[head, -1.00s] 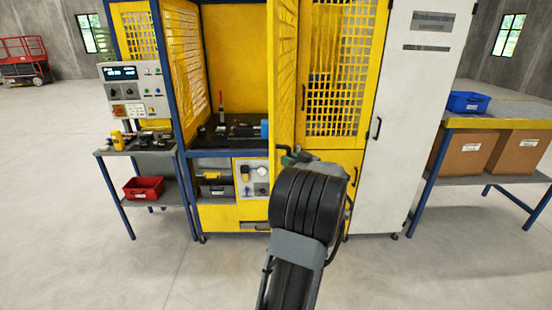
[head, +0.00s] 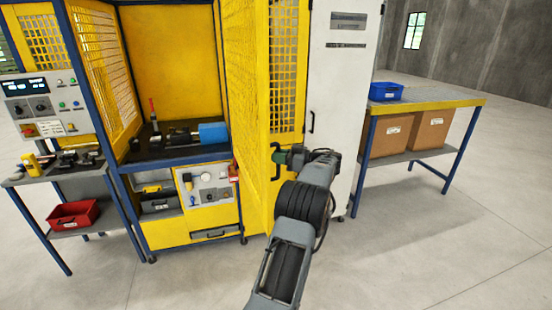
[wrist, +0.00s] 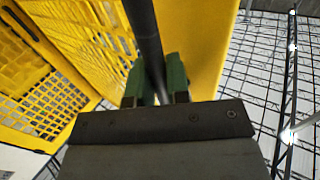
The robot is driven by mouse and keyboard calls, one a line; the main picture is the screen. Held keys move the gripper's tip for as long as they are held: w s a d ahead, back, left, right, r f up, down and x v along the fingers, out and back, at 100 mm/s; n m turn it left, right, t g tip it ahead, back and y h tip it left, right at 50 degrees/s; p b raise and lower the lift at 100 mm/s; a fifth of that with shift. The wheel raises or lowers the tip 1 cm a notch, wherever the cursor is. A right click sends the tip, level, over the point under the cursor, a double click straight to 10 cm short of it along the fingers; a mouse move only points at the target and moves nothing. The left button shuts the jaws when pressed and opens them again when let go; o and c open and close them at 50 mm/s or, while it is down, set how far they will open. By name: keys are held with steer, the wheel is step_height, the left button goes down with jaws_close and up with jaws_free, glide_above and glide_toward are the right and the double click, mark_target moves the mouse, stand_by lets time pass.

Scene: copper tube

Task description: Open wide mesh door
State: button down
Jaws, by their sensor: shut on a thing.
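The wide mesh door (head: 247,75) is a yellow panel with a mesh upper part. It stands swung out from the yellow cell with its free edge toward me, and the cell's front shows an open gap to its left. My gripper (head: 282,157) is at the door's black handle (head: 276,168), at the free edge. In the wrist view the green fingers (wrist: 157,82) are shut on the dark handle bar (wrist: 146,35), one on each side. The door's yellow face (wrist: 196,35) fills the area behind the bar.
A control stand with a red bin (head: 74,214) is at left. A white cabinet (head: 338,90) and a table (head: 445,103) with a blue bin stand at right. The foreground floor is clear.

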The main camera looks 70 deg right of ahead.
steer(key=shift+s+d+r, duration=0.1)
steer(key=shift+d+r, duration=0.05)
stand_by(0.3)
steer(key=c, duration=1.1)
jaws_free()
steer(key=s+d+b, duration=0.2)
steer(key=s, duration=1.1)
steer(key=shift+s+b, duration=0.3)
steer(key=shift+b, duration=0.1)
